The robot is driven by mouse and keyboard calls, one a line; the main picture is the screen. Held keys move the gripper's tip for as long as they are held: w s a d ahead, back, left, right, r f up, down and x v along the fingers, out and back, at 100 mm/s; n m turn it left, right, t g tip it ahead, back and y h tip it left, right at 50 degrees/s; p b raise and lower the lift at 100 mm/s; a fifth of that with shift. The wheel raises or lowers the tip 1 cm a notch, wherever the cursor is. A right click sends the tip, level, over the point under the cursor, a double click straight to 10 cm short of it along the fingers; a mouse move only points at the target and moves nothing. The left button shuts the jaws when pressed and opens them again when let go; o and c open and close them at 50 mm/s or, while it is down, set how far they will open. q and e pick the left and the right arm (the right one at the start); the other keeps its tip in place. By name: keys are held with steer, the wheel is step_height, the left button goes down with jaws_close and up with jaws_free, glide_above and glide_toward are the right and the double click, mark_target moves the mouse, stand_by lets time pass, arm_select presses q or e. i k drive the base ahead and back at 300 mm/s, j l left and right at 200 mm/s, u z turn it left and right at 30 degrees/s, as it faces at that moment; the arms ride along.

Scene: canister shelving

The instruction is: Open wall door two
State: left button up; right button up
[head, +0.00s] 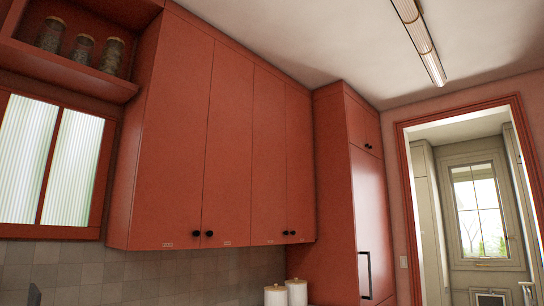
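A red wall cabinet with several flat doors hangs on the tiled wall, and all its doors are closed. The leftmost door (172,140) and the second door (228,150) have black round knobs side by side at their lower meeting edges. The third door (268,155) and the rightmost door (299,165) have knobs paired the same way. Each door has a small label at its bottom edge, too small to read. I make out neither of my grippers in the head view.
An open shelf (62,66) with dark jars is at upper left, above a ribbed-glass window. White canisters (297,291) stand below the cabinet. A tall red cabinet (368,215) and a doorway are at right. A small dark shape (34,295) at lower left is unclear.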

mark_target(269, 189)
steer(key=i+l+z, duration=0.2)
steer(key=i, duration=0.2)
steer(key=i+z, duration=0.2)
steer(key=i, duration=0.15)
steer(key=i+l, duration=0.1)
steer(key=i, duration=0.5)
steer(key=i+l, duration=0.1)
steer(key=i, duration=0.5)
steer(key=i+l+u, duration=0.1)
steer(key=i, duration=0.55)
